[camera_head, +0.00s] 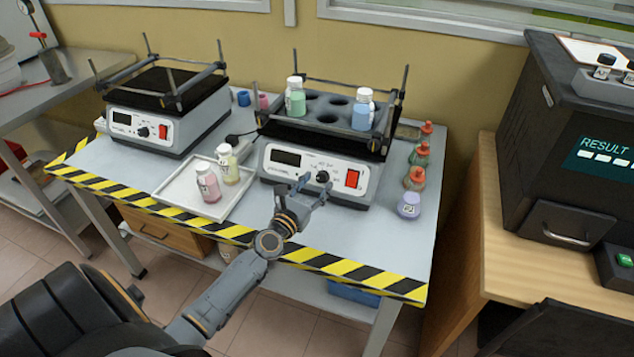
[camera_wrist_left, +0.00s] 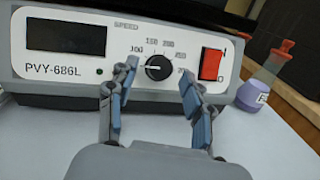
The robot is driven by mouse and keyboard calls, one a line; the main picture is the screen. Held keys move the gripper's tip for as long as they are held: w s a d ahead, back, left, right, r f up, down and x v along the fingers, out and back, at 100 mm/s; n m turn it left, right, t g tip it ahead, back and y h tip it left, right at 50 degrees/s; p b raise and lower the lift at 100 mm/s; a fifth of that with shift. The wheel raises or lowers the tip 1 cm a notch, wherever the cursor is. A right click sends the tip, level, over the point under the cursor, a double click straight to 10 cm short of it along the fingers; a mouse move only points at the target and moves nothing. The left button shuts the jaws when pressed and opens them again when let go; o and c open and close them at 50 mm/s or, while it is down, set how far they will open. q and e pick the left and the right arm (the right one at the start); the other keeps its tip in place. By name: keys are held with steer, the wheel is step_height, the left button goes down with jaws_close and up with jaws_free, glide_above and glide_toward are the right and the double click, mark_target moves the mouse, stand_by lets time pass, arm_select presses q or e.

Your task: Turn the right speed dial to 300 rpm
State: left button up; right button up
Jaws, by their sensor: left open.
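The right shaker's white front panel (camera_head: 283,176) faces me on the table. Labels run over the top of the dial toward the right; those on the right are partly hidden by a finger. My left gripper (camera_head: 314,187) is in front of the dial. In the wrist view its open fingers (camera_wrist_left: 160,72) stand left and right of the dial, with gaps visible. Its display (camera_wrist_left: 65,39) is dark. My right gripper is not in view.
A red rocker switch (camera_wrist_left: 211,64) is close right of the right finger. A purple-liquid flask (camera_head: 410,205) stands right of the shaker. A white tray (camera_head: 182,202) with two bottles lies left. Another shaker (camera_head: 190,127) with its own dial stands farther left.

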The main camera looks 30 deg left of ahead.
arm_select(q)
steer(key=shift+w, duration=0.6)
jaws_close()
